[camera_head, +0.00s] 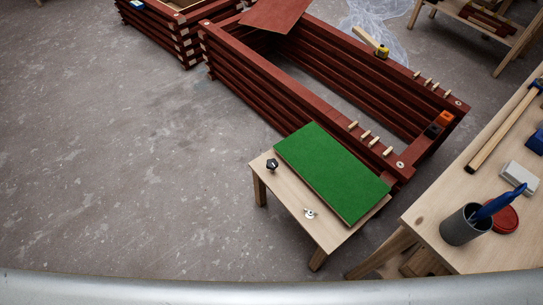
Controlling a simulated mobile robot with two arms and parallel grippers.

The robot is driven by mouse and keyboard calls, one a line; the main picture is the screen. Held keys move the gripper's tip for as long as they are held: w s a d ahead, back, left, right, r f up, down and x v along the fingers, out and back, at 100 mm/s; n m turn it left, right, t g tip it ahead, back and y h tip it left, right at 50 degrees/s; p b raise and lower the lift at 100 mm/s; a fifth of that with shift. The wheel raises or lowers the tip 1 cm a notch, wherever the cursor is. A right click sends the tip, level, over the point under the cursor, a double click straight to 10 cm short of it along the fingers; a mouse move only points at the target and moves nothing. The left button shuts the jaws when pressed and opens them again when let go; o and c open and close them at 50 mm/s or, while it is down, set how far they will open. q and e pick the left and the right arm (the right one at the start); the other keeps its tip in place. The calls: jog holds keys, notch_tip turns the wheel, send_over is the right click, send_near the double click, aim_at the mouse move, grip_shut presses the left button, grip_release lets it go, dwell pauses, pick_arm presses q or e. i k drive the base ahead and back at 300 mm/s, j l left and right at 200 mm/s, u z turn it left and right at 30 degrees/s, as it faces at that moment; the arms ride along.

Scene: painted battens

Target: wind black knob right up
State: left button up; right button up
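A small black knob (272,164) sits near the left corner of a low wooden stool or table (290,197). A green rectangular board (332,172) lies on the same top, to the knob's right. A small silver fitting, perhaps a wing nut (309,213), is on the bare wood near the front edge. How far up the knob stands on any thread is too small to tell. Neither of my grippers shows in the head view.
Dark red stacked battens (245,75) form a long frame behind the low table. The concrete floor at left is clear.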

aim_at(272, 165)
jog(key=i+j, duration=0.15)
jog(key=j, duration=0.15)
jog(key=j+z, duration=0.2)
jog(key=z, duration=0.15)
jog(key=i+j+z, duration=0.1)
jog(key=z, duration=0.3)
jog(key=j+z, duration=0.35)
jog(key=z, duration=0.5)
